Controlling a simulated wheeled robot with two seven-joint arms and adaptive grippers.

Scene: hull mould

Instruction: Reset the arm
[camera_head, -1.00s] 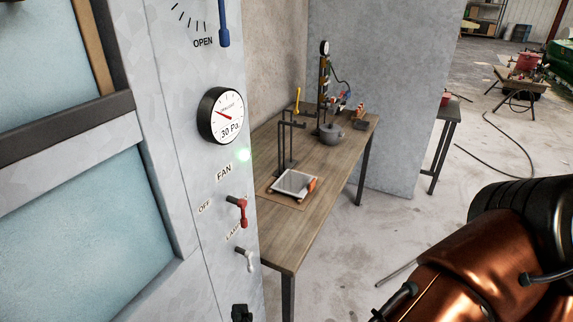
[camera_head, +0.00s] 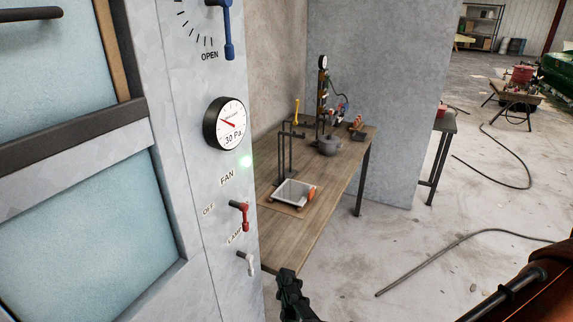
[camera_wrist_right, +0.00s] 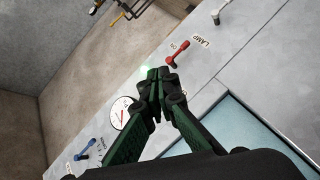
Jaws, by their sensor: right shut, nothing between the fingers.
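My right gripper (camera_head: 288,282) shows at the bottom middle of the head view, in front of the table's near end and to the right of the panel's lamp switch. In the right wrist view my right gripper (camera_wrist_right: 158,76) has its green-black fingers drawn together at the tips, with nothing between them. The control panel (camera_head: 205,185) lies beyond the fingers there. My orange right arm (camera_head: 530,295) comes in at the lower right of the head view. My left gripper is in neither view.
The panel carries a blue lever (camera_head: 228,35), a round gauge (camera_head: 226,123), a red fan switch (camera_head: 241,213) and a white lamp switch (camera_head: 246,262). A wooden table (camera_head: 305,225) bears a white-topped device (camera_head: 293,194) and a grey pot (camera_head: 329,145).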

